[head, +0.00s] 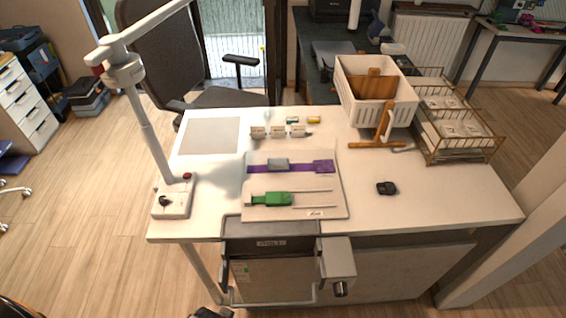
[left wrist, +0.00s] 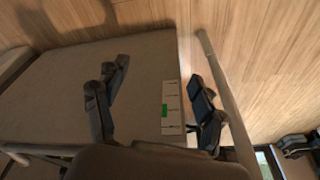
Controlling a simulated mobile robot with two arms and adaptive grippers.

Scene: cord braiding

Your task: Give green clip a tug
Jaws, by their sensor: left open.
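The green clip (head: 270,199) lies on a white board (head: 326,186) on the desk in the head view. Two thin pale strands run from its right side. A purple strap (head: 256,168) with a grey block (head: 278,164) on it lies just behind, on the same board. My left gripper (left wrist: 157,72) is open, with nothing between its fingers in the left wrist view. That view faces a grey panel below desk level with a green-marked white label (left wrist: 171,100), and the clip does not show there. My right gripper is not in view.
A lamp base (head: 174,197) stands left of the board and a small black object (head: 386,188) lies right of it. Behind are small white blocks (head: 278,132), a wooden stand (head: 384,130), a white basket (head: 352,105) and a wire rack (head: 462,147).

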